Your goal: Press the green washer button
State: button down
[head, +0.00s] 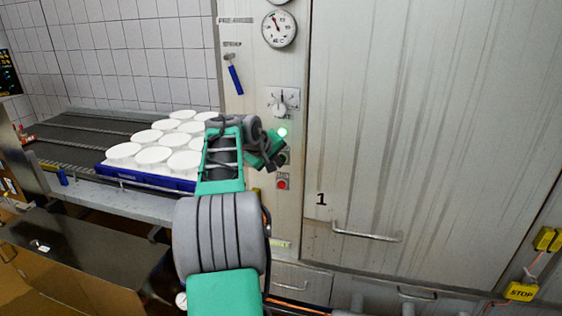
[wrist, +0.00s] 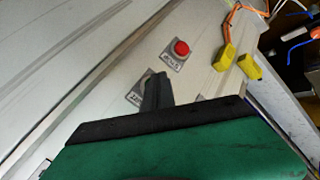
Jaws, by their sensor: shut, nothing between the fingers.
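The control panel (head: 262,215) of the washer carries a lit green lamp (head: 282,132) and a red button (head: 282,184) below it. The red button also shows in the wrist view (wrist: 181,48). Next to it in the wrist view is a second label plate (wrist: 134,96). My gripper (wrist: 158,80) is shut and empty, its dark fingers in front of this plate and covering its middle. The green button is not clearly visible; the fingers hide that spot. In the head view my gripper (head: 279,156) is at the panel between lamp and red button. I cannot tell whether it touches.
A rotary switch (head: 280,108) and a gauge (head: 279,28) sit higher on the panel. A large metal door (head: 420,120) with a handle (head: 366,236) is at right. Yellow boxes (head: 520,291) hang at right.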

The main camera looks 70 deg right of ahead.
jog(key=shift+s+a+b, duration=0.1)
jog(key=shift+a+b, duration=0.2)
jog(key=shift+a, duration=0.45)
jog(key=shift+a, duration=0.1)
jog(key=shift+s+a+b, duration=0.2)
jog(key=shift+a+b, duration=0.4)
jog(key=shift+a, duration=0.6)
jog(key=shift+s+a+b, duration=0.2)
jog(key=shift+a+b, duration=0.35)
jog(key=shift+a, duration=0.6)
